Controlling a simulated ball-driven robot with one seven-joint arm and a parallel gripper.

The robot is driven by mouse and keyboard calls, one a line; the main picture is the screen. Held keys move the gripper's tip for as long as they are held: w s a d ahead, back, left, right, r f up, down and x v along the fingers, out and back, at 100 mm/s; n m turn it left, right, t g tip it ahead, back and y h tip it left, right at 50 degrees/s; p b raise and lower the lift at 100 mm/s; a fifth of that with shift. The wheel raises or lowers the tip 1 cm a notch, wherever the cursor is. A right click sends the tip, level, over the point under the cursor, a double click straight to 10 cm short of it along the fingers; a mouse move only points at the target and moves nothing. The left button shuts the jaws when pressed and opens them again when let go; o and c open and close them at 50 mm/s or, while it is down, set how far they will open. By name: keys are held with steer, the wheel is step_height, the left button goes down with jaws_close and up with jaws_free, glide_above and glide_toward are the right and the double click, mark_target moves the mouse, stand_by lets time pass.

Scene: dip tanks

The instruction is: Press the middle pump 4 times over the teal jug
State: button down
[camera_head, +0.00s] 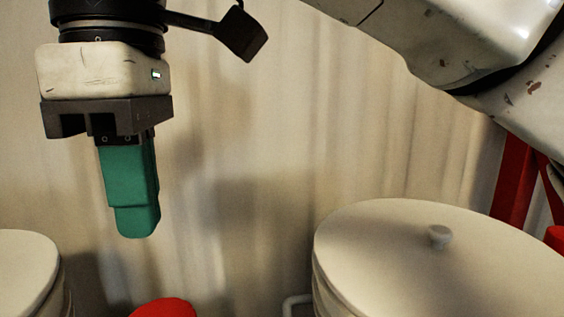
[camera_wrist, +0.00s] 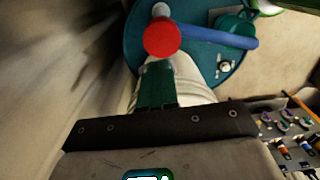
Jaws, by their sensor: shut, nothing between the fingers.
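My gripper (camera_head: 137,236) hangs in the left half of the head view with its teal fingers shut and pointing down. Nothing is held. Below it a round red pump top (camera_head: 163,307) shows at the bottom edge, apart from the fingertips. In the wrist view the red pump top (camera_wrist: 162,38) lies just beyond my fingers (camera_wrist: 155,68), with a blue spout (camera_wrist: 222,36) running to the right. A teal shape (camera_wrist: 236,22) beside the spout may be the teal jug; it is partly hidden. I cannot tell from these views which pump this is.
A large cream lidded tank (camera_head: 390,250) stands at the right of the head view, and another cream vessel (camera_head: 25,270) at the left edge. Red posts (camera_head: 514,180) stand behind on the right. The wrist view shows a panel with several knobs (camera_wrist: 290,130).

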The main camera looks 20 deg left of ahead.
step_height(320, 180, down, 9)
steer(key=shift+f+p, duration=0.1)
steer(key=shift+p, duration=0.25)
